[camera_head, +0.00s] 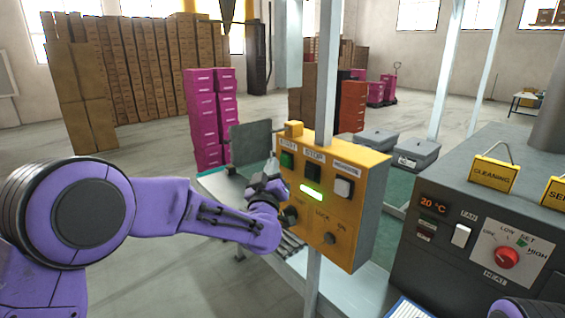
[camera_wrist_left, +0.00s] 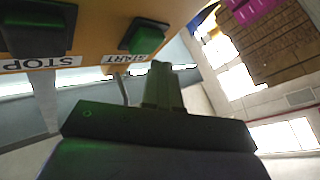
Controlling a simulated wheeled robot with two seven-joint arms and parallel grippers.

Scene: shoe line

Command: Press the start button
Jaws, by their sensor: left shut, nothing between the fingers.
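The yellow control box (camera_head: 352,228) stands on a pale post right of my left arm. Its green start button (camera_head: 287,160) is at the upper left under the START label; it also shows in the wrist view (camera_wrist_left: 148,38). The dark stop button (camera_head: 313,172) is to its right; it shows large in the wrist view (camera_wrist_left: 38,30). My left gripper (camera_head: 272,165) is shut and empty, its tips just left of and near the start button. In the wrist view the fingers (camera_wrist_left: 162,85) appear apart from the button. My right gripper is out of view.
A white button (camera_head: 343,187), a lit green strip (camera_head: 311,192) and lower knobs share the panel. A grey machine with a red dial (camera_head: 507,257) stands at right. Grey bins (camera_head: 415,153) sit behind the box. Open floor lies behind my left arm.

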